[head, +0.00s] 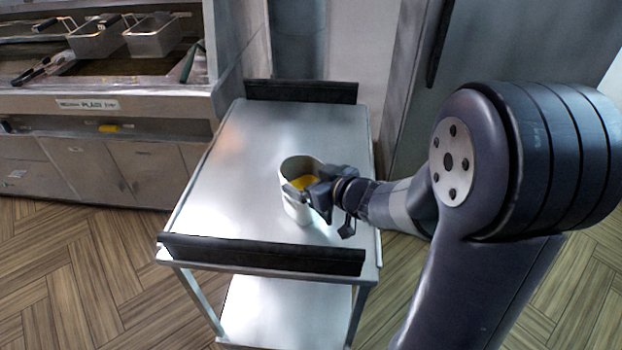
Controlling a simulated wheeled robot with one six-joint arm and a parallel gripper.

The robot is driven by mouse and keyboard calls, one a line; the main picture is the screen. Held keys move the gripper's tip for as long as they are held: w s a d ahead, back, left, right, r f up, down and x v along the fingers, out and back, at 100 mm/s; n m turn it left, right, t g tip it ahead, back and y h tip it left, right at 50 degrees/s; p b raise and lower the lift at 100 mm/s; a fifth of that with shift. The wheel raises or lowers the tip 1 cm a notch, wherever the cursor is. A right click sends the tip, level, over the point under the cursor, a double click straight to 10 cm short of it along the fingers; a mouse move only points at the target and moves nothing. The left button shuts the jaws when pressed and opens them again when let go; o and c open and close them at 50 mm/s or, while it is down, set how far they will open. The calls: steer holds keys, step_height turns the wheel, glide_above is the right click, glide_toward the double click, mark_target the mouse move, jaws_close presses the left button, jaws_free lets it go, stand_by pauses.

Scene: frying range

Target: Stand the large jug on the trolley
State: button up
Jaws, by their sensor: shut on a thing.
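The large jug (292,207) is a pale, light-grey vessel with something yellow-orange inside. It is upright, over the top of the metal trolley (235,165), right of its middle and toward the near end. My gripper (304,190) comes in from the right and is shut on the jug near its rim. The gripper hides part of the jug's right side. I cannot tell for sure whether the jug's base touches the trolley top.
The trolley has a raised dark bar at its near end (262,254) and another at its far end (301,91). The rest of its top is clear. A frying range (110,100) with wire baskets (152,37) stands at the left. A grey cabinet stands behind on the right.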

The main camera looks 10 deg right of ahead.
steer(key=shift+f, duration=0.1)
steer(key=o, duration=1.7)
steer(key=shift+p+v, duration=1.4)
steer(key=shift+v, duration=4.7)
steer(key=shift+w, duration=0.1)
